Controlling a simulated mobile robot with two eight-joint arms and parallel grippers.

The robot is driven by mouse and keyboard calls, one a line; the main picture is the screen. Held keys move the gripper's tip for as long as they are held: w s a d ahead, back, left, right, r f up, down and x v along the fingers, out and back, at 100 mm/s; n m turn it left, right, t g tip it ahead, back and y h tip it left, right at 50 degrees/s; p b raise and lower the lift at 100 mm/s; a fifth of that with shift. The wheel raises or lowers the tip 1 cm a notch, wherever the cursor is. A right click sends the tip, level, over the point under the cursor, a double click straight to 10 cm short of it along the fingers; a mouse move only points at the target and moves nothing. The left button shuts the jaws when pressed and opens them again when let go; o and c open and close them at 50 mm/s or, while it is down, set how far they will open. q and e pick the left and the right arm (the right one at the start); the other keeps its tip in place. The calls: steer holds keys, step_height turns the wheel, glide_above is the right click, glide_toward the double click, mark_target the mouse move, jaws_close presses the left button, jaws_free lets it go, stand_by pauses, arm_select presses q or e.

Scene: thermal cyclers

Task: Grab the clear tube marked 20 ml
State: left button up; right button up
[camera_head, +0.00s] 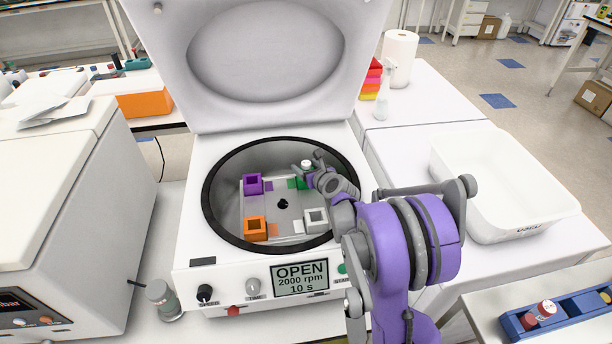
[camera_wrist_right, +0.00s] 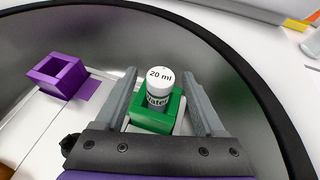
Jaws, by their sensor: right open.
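The clear tube marked 20 ml (camera_wrist_right: 158,88) has a white cap and stands in a green holder (camera_wrist_right: 152,123) inside the open centrifuge. In the head view its white cap (camera_head: 306,163) shows at the back right of the bowl, by my right gripper (camera_head: 322,168). In the right wrist view my right gripper (camera_wrist_right: 158,90) is open, with one finger on each side of the tube and green holder. I see a gap between the fingers and the tube. My left gripper is not in view.
The centrifuge's dark rim (camera_head: 225,233) surrounds the bowl, and its raised lid (camera_head: 170,70) stands behind. Purple (camera_head: 253,184), orange (camera_head: 256,228) and white (camera_head: 316,220) holders sit in the bowl.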

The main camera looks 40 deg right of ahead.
jaws_close()
stand_by(0.4)
steer(key=shift+r, duration=0.1)
